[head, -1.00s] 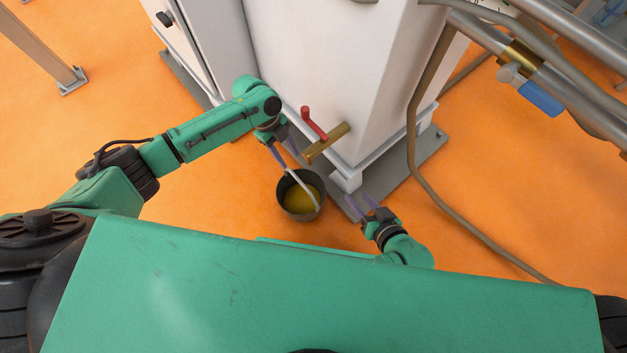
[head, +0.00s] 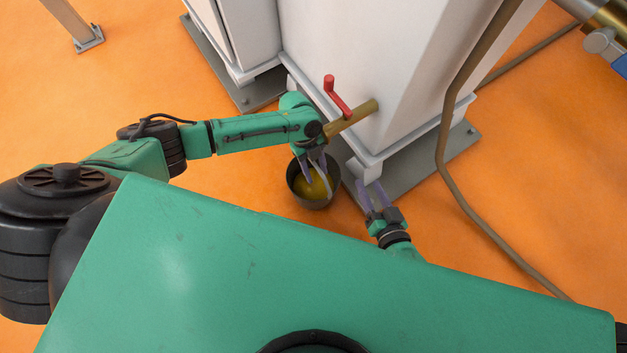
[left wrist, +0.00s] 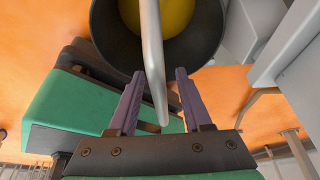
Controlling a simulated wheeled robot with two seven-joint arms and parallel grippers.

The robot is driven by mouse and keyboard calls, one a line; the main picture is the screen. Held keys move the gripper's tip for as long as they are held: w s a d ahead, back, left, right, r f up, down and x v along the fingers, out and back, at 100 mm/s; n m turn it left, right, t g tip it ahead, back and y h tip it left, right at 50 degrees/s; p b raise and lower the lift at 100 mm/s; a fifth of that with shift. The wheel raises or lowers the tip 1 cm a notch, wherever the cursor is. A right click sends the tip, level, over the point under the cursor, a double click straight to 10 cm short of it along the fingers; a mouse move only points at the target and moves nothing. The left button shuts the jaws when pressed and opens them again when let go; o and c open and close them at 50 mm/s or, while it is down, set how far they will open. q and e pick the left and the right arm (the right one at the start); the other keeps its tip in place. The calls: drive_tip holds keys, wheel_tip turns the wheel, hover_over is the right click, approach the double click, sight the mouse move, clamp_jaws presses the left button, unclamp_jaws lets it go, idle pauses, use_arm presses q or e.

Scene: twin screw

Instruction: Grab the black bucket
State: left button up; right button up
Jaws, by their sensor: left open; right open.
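The black bucket (head: 322,201) has yellow contents and stands below the brass spout in the head view. Its dark rim and wall show at the top of the left wrist view (left wrist: 215,35). The bucket's pale handle (left wrist: 153,65) reaches down between the fingers of my left gripper (left wrist: 157,80) there, with space on both sides. In the head view my left gripper (head: 316,180) is over the bucket, its fingers apart. My right gripper (head: 371,190) is open and empty, to the right of the bucket.
A brass spout (head: 352,117) with a red lever (head: 338,97) sticks out of the white cabinet (head: 350,50) above the bucket. The cabinet has a grey base plate (head: 430,158). A brown pipe (head: 447,165) runs down to the right.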

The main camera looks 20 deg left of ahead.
use_arm(q)
drive_tip(key=shift+r, duration=0.1)
clamp_jaws()
drive_tip(key=shift+w, duration=0.1)
idle(1.1)
